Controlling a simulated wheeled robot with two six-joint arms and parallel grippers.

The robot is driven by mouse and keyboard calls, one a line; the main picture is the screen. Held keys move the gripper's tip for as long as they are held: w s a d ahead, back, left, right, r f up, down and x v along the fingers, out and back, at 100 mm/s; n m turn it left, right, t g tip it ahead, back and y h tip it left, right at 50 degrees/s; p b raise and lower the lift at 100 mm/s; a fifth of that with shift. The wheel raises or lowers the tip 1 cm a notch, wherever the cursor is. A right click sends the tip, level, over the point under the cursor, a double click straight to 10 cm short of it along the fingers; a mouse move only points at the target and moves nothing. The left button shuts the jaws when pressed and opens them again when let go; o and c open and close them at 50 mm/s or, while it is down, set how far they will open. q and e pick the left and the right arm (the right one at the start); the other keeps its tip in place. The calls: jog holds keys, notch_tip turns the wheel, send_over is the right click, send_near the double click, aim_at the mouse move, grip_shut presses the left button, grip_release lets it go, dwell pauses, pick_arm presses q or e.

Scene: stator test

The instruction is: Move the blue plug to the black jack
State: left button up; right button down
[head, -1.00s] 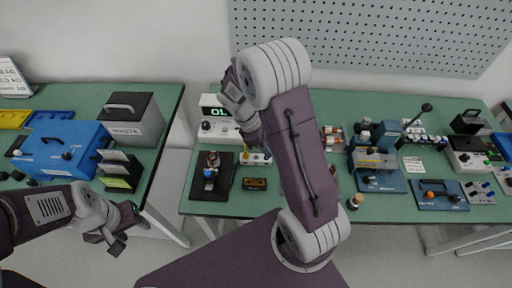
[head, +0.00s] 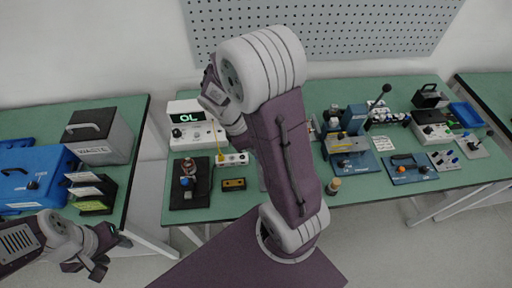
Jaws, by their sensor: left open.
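A small blue piece (head: 186,182), possibly the blue plug, shows on the stator fixture on a black base plate (head: 180,203) at the near left of the middle table. A white meter (head: 193,134) reading "OL" stands behind it, with a yellow lead at its right. A white strip with sockets (head: 234,159) lies right of the fixture. I cannot tell which socket is the black jack. My left gripper (head: 108,256) is open and empty, low in front of the left table, well apart from the fixture.
Blue-based devices (head: 408,168) fill the right side. A gap separates the left and middle tables.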

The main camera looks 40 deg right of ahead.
jog(key=w+p, duration=0.4)
jog(key=w, duration=0.4)
jog(key=shift+w+a, duration=0.3)
jog(key=shift+w, duration=0.1)
jog(key=shift+f+b, duration=2.6)
jog(key=shift+f, duration=1.7)
jog(key=shift+f+p, duration=0.15)
jog(key=shift+p, duration=0.2)
jog(key=shift+f, duration=0.5)
